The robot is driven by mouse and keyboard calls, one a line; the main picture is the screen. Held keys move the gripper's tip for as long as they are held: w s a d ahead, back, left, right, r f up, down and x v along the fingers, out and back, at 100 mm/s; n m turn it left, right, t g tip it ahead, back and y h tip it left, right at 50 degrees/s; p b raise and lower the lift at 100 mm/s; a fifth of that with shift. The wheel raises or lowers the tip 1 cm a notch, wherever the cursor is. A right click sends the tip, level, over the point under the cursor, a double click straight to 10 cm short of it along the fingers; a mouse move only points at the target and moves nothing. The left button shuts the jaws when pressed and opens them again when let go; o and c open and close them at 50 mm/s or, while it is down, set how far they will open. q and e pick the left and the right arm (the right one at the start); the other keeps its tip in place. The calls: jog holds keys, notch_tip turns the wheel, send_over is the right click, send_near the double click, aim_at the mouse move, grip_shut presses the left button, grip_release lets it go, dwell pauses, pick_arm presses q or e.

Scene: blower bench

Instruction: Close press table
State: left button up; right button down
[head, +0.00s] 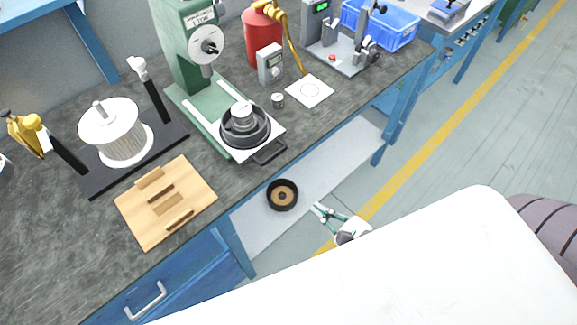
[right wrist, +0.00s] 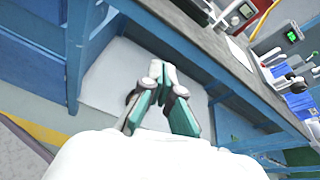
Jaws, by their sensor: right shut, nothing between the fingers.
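The green one-ton press (head: 185,60) stands at the back of the bench. Its press table (head: 269,132), a pale plate with a black handle (head: 269,153), is slid out toward the bench's front edge. A black round housing (head: 260,137) with a metal piece in its middle sits on that table. My right gripper (head: 321,211) is shut and empty, out in front of the bench and below the handle, well apart from it. Its teal fingers also show in the right wrist view (right wrist: 166,88). My left gripper is not in view.
A wooden block board (head: 140,222) and a spool-like rotor on a black stand (head: 105,160) lie left of the press. A black ring part (head: 282,183) rests on the lower shelf (head: 335,165). A blue bin (head: 395,30) stands at the back right.

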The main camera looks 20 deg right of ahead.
notch_tip(320, 180, up, 6)
jog(key=r+m+t, duration=0.1)
jog(key=m, duration=0.2)
jog(key=p, duration=0.3)
send_near(262, 147)
jog(key=f, duration=0.1)
jog(key=w+p, duration=0.1)
jog(key=w+f+p, duration=0.1)
jog(key=shift+a+f+y, duration=0.25)
jog(key=shift+f+y, duration=0.05)
jog(key=shift+y, duration=0.1)
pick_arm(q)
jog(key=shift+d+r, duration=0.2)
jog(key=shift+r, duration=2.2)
pick_arm(e)
jog(key=shift+w+a+f, duration=0.2)
jog(key=shift+w+f, duration=0.05)
jog(key=shift+w, duration=0.25)
